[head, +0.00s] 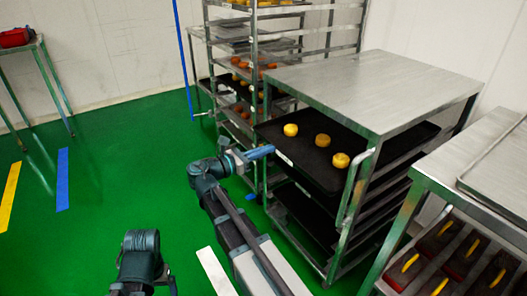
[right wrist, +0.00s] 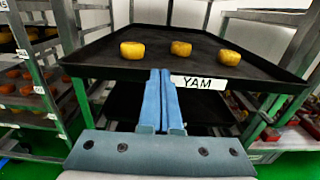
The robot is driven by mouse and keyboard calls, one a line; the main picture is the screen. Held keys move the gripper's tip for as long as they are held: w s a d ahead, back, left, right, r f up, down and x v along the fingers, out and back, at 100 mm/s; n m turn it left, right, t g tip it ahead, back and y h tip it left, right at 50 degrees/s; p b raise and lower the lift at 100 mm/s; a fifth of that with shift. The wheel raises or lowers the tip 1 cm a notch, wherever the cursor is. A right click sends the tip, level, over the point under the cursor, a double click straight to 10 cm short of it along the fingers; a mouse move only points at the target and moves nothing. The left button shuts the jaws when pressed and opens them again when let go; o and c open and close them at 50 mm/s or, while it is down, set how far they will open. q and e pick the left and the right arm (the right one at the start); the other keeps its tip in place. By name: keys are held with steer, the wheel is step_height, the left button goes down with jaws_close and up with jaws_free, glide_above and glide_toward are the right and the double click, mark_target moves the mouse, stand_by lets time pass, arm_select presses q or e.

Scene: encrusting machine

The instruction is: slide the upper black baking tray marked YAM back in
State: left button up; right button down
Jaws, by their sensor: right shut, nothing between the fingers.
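The upper black baking tray (head: 310,170) sticks out to the left from under the steel top of its rack, with three round yellow cakes on it. In the right wrist view the tray (right wrist: 110,60) spans the picture, its white YAM label (right wrist: 198,82) on the front wall. My right gripper (head: 270,150) is shut and empty, its blue fingers pointing at the front wall. In the right wrist view its fingertips (right wrist: 160,73) are at that wall, just left of the label; I cannot tell whether they touch. My left gripper is not in view.
The steel-topped rack (head: 375,90) holds another dark tray below. A tall rack (head: 252,60) with several loaded trays stands behind. A steel table (head: 430,180) with red moulds stands at right. Green floor (head: 110,200) is free at left.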

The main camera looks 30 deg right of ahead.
mark_target(292, 145)
steer(key=d, duration=1)
steer(key=shift+w+d, duration=0.25)
steer(key=shift+w, duration=0.15)
steer(key=shift+a, duration=0.1)
